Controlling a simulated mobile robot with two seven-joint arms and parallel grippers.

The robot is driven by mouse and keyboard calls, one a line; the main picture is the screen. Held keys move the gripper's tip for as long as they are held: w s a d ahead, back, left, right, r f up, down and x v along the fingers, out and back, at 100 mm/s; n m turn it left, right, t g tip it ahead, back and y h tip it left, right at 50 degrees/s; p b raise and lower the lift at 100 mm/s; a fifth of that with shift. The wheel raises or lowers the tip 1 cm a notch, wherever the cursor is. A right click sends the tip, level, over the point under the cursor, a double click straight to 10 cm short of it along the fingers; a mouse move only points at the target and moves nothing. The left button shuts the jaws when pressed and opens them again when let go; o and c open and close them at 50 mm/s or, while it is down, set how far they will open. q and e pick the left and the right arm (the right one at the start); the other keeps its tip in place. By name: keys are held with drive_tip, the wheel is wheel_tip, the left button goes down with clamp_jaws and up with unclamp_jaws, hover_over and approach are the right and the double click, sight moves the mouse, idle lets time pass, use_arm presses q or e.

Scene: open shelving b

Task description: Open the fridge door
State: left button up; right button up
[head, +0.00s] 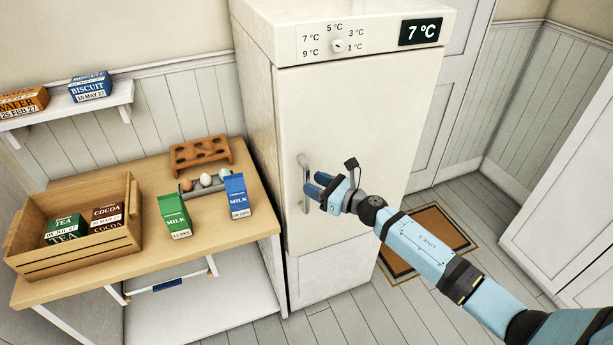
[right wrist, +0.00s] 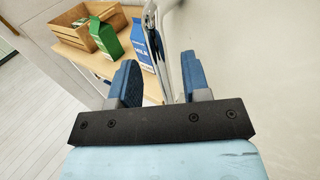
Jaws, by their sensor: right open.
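The white fridge (head: 350,110) stands in the middle of the head view with its door shut. Its silver vertical handle (head: 305,180) is on the left side of the door. My right gripper (head: 312,188) is open at the handle. In the right wrist view the handle (right wrist: 155,40) shows beyond and between the open fingers of my right gripper (right wrist: 157,80). I cannot tell whether a finger touches it. My left gripper is not in view.
Left of the fridge, a wooden table (head: 215,245) holds a green milk carton (head: 174,215), a blue milk carton (head: 238,196), an egg rack (head: 206,182) and a wooden crate (head: 75,262). A brown mat (head: 425,240) lies on the floor right of the fridge.

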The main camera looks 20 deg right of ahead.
drive_tip(key=shift+x, duration=1.6)
clamp_jaws()
drive_tip(key=shift+s+f, duration=0.1)
drive_tip(key=shift+s, duration=0.05)
